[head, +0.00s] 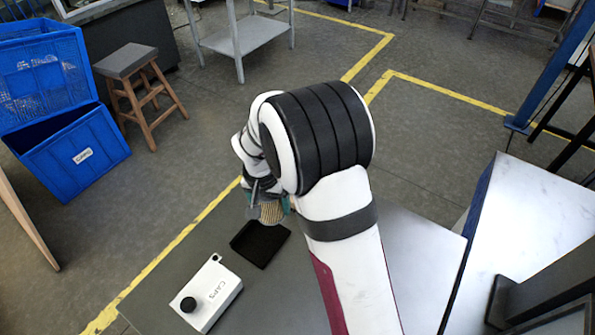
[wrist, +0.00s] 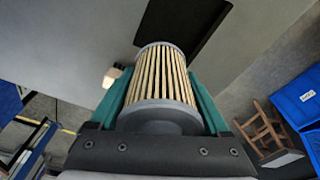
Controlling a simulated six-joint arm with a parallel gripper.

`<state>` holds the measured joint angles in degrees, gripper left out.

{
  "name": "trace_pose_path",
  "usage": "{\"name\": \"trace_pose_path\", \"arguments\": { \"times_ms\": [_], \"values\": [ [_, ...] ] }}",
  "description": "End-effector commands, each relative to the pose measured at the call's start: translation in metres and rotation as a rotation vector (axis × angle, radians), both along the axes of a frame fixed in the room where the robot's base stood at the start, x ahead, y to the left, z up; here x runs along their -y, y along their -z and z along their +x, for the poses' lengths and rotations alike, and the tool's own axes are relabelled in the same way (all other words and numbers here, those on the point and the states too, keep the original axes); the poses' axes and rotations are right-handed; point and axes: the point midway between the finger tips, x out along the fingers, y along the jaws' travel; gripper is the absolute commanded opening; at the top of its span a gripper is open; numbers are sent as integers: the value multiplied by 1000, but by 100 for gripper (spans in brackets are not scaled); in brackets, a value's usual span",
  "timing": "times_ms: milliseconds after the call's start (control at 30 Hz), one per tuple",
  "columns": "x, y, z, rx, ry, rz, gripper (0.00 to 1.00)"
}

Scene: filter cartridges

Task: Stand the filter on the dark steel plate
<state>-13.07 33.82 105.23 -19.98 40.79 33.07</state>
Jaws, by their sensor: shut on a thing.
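The filter (wrist: 161,78) is a pleated cream cylinder with grey end caps. My gripper (wrist: 160,95) is shut on it, with a teal finger on each side. In the head view the filter (head: 271,213) shows partly below my gripper (head: 268,205), and my arm hides some of it. The dark steel plate (head: 260,244) is a black square on the grey table, just below the filter in the picture. In the wrist view the plate (wrist: 185,22) shows beyond the filter's far end. The filter appears held above the table, apart from the plate; I cannot tell its exact tilt.
Blue crates (head: 75,150) and a wooden stool (head: 127,63) stand on the floor.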

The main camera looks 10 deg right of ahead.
Motion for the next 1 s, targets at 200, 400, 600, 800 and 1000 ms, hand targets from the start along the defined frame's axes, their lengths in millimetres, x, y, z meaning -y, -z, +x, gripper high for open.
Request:
{"name": "trace_pose_path", "arguments": {
  "times_ms": [200,400,600,800,1000],
  "values": [
    [-27,11,-32,11,111,7,21],
    [-28,31,-33,10,120,8,21],
    [-28,43,-32,13,119,9,21],
    [-27,45,-32,13,120,9,21],
    [-27,45,-32,13,119,9,21]
  ]
}}
